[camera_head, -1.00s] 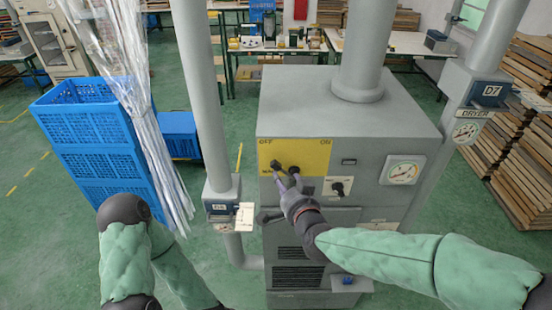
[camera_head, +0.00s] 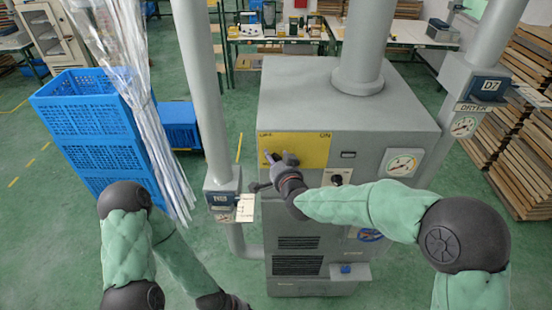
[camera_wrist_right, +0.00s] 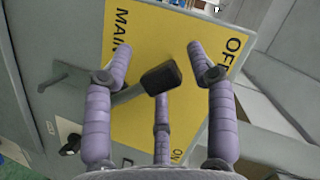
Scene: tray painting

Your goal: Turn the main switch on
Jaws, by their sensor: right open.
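The main switch shows best in the right wrist view as a dark lever with a blocky black knob (camera_wrist_right: 160,78) in front of a yellow panel (camera_wrist_right: 150,30). The panel reads OFF at one end and ON at the other, and the knob stands out between them. In the head view the panel (camera_head: 310,150) is on the grey machine's front, OFF left and ON right. My right gripper (camera_head: 276,160) is open at its OFF side. Its purple fingers (camera_wrist_right: 161,60) spread around the knob; I cannot tell whether they touch it. My left gripper is out of view.
The grey dryer cabinet (camera_head: 410,122) has a gauge (camera_head: 404,164) right of the panel. A vertical pipe with a small box (camera_head: 222,198) stands close on the left. Blue crates (camera_head: 92,125) and hanging clear plastic strips are farther left. Stacked wood (camera_head: 525,140) is at the right.

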